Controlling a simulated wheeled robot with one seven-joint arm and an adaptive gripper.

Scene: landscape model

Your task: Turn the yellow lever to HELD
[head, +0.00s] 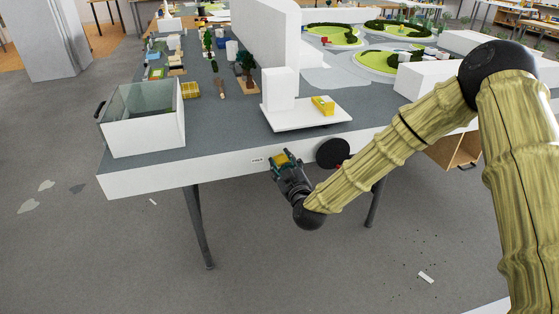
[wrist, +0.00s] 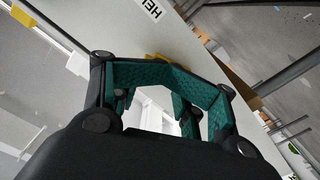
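The yellow lever (head: 279,159) sits on the white front edge of the table, just right of a small label (head: 257,160). In the wrist view, part of the yellow lever (wrist: 158,57) shows past the far ends of my gripper's teal pads, and a label (wrist: 152,9) reading "HEL", cut off by the frame, lies beyond it. My gripper (head: 285,163) is at the lever, its teal fingers beside the yellow part. In the wrist view, my gripper (wrist: 168,85) hides much of the lever. Whether the fingers touch or grip it cannot be told.
A black disc (head: 333,153) is on the table edge right of my gripper. Above, a white platform (head: 300,117) carries a yellow block (head: 323,105). A clear-sided white box (head: 145,118) stands at the table's left corner. The floor in front is mostly clear.

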